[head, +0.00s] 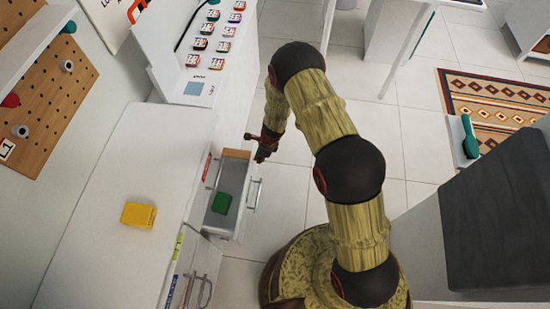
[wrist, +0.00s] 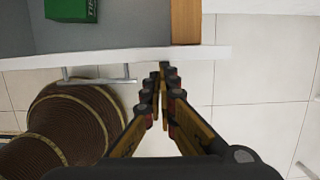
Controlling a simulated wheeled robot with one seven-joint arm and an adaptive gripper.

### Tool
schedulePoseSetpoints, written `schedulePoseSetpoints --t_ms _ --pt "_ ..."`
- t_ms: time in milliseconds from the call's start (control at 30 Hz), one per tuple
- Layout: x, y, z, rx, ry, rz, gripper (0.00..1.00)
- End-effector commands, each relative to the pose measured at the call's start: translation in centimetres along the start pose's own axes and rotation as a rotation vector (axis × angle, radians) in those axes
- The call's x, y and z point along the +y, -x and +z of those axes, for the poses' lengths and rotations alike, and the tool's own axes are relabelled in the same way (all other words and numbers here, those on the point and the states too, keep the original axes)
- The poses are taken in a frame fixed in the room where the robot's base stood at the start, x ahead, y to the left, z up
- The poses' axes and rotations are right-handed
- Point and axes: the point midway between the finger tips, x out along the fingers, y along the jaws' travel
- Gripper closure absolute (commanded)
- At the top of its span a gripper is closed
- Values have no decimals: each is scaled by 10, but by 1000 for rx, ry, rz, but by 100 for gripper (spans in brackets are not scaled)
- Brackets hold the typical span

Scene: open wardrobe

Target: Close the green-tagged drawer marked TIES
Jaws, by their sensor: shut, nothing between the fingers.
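A drawer with a white front (wrist: 110,58) stands pulled out of the white cabinet; its grey inside (head: 214,222) shows in the head view. A green box (head: 222,203) with partly visible lettering lies in it, also at the top of the wrist view (wrist: 70,9). The drawer's bar handle (head: 255,195) is on its outer face. The drawer's own tag is hidden. My gripper (head: 262,153) is shut and empty beside the drawer's far end. In the wrist view its fingertips (wrist: 163,70) are at the front panel's edge, right of the handle; I cannot tell whether they touch.
A wooden piece (wrist: 186,22) is at the drawer's end. A red tag (head: 206,167) and a yellow-green tag (head: 178,244) mark the cabinet face. A yellow box (head: 139,215) lies on the cabinet top. Tiled floor (head: 300,195) in front of the drawer is clear.

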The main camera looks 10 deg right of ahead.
Motion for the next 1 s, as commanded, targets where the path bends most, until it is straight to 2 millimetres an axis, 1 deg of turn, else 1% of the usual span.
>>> schedulePoseSetpoints --t_ms 33,200,300,433,533,700,1000 --pt "1 2 17 -2 6 2 100" --pt "0 -8 54 -2 6 1 100" --pt "0 -13 71 -2 4 1 100" --pt "-1 -18 88 -3 3 -1 100" --pt "0 -21 96 -2 2 0 100" --pt "-2 -24 103 -3 1 -2 100" --pt "-2 -24 104 -3 0 -2 100"
